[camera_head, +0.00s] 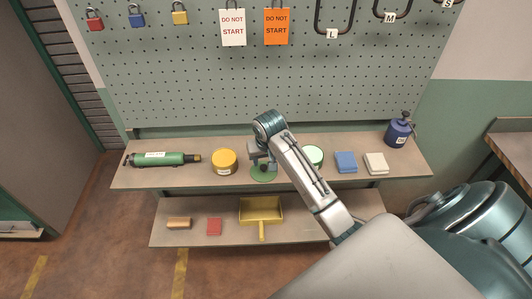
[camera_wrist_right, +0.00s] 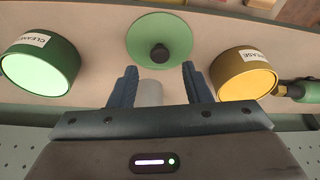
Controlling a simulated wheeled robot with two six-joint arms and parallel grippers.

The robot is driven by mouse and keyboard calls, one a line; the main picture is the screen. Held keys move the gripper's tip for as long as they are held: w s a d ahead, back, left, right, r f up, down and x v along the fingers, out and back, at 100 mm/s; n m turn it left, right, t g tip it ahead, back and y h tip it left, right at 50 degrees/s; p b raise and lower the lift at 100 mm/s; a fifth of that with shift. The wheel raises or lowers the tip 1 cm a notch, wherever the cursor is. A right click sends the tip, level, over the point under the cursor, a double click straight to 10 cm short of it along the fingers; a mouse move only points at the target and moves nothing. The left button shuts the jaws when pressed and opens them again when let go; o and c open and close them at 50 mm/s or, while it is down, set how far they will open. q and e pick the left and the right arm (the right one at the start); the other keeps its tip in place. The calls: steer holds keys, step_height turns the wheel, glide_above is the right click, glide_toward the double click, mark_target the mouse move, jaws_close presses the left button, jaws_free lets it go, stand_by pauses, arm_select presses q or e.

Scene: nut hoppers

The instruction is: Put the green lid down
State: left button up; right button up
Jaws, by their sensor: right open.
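The green lid (camera_head: 264,175) is a flat round disc with a dark knob, lying on the upper shelf between the yellow tin and the green tin. It also shows in the right wrist view (camera_wrist_right: 179,35), knob up. My right gripper (camera_head: 262,161) is over the shelf at the lid. In the right wrist view its jaws (camera_wrist_right: 159,70) are apart, with the knob just beyond the fingertips and nothing gripped. My arm hides part of the shelf in the head view. My left gripper is not in view.
The upper shelf (camera_head: 205,180) also holds a green cylinder (camera_head: 165,159), the yellow tin (camera_head: 223,162), the green tin (camera_head: 314,155), blue (camera_head: 346,162) and cream (camera_head: 376,163) cloths and a blue can (camera_head: 398,133). A yellow dustpan (camera_head: 261,210) sits below. A pegboard (camera_head: 180,75) stands behind.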

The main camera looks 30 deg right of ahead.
steer(key=v, duration=0.7)
steer(key=shift+r+b, duration=0.35)
steer(key=shift+b, duration=0.1)
